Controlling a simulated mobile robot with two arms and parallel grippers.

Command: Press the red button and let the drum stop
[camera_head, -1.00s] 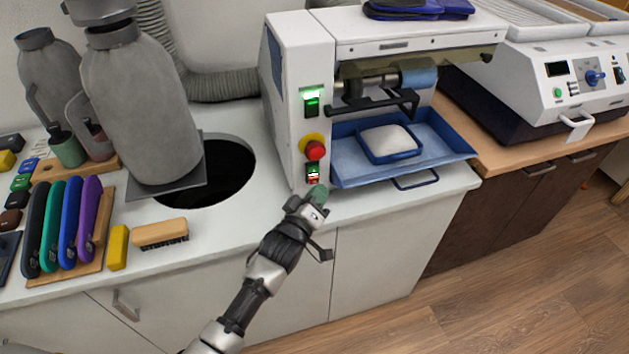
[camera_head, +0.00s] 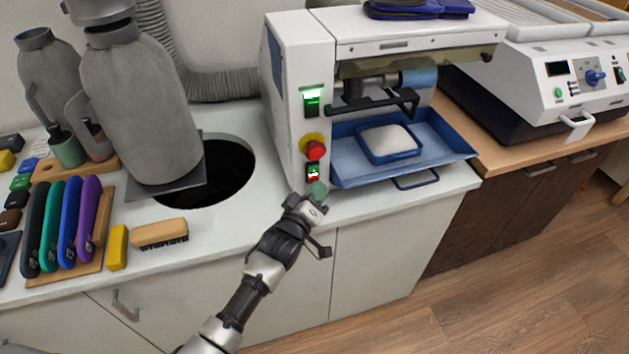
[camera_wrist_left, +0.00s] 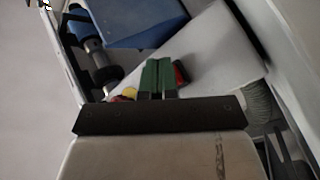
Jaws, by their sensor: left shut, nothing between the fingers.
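The white grinding machine (camera_head: 298,100) has a red mushroom button (camera_head: 315,150) on a yellow base on its front. Below it sits a small switch (camera_head: 313,172) with a green upper part and a red lower part. The drum shaft (camera_head: 358,86) with a blue roller (camera_head: 418,77) lies under the hood; whether it spins I cannot tell. My left gripper (camera_head: 318,189) is shut and empty, its green fingertips just below and in front of the small switch; contact cannot be told. In the left wrist view the shut green fingers (camera_wrist_left: 158,77) show beside a red part (camera_wrist_left: 181,73).
A blue tray (camera_head: 449,147) juts out under the drum. A grey canister (camera_head: 150,110) stands by a round hole (camera_head: 222,172) in the counter. A brush (camera_head: 160,233) and colored tools (camera_head: 70,222) lie at left. The counter front is clear around my arm.

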